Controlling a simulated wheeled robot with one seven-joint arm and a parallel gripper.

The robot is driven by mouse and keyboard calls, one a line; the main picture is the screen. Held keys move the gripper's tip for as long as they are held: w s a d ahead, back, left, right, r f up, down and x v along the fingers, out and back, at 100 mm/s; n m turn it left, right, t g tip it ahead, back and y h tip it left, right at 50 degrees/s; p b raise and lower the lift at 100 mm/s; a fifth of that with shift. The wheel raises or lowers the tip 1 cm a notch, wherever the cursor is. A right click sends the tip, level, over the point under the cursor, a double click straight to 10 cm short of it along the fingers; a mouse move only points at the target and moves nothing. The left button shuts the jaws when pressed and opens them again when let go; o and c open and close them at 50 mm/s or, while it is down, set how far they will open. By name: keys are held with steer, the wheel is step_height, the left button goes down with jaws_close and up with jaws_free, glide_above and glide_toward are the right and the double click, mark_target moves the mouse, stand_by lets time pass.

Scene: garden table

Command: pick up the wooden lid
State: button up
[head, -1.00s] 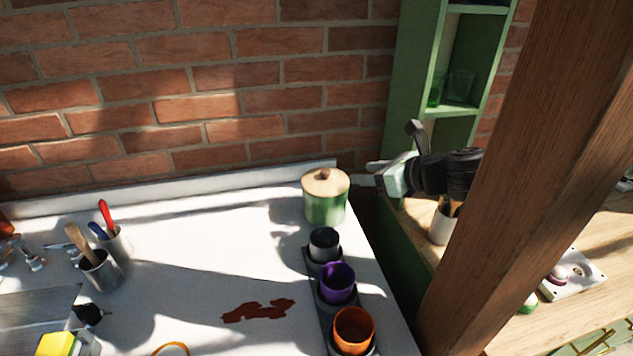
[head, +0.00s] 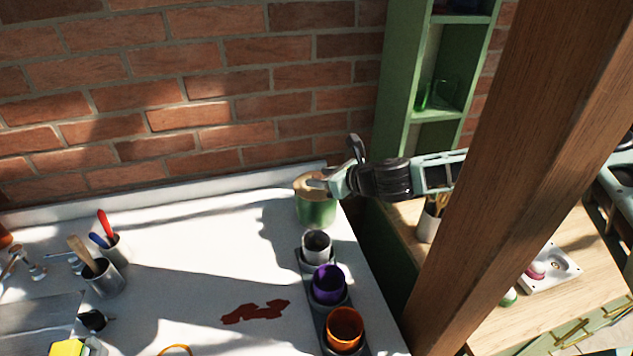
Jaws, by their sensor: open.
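The wooden lid (head: 308,191) sits on a green jar (head: 316,212) at the back right of the white table. The lid's knob is mostly hidden behind my gripper. My gripper (head: 318,183) reaches in from the right, with its fingers pointing left over the lid, at the height of the knob. It is open. I cannot tell whether the knob lies between the fingers or whether they touch it.
A dark tray holds a grey cup (head: 317,246), a purple cup (head: 328,284) and an orange cup (head: 345,329) in front of the jar. A brick wall (head: 200,90) stands behind. A wooden post (head: 520,170) hides part of my arm.

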jaws_close()
steer(key=shift+r, duration=0.1)
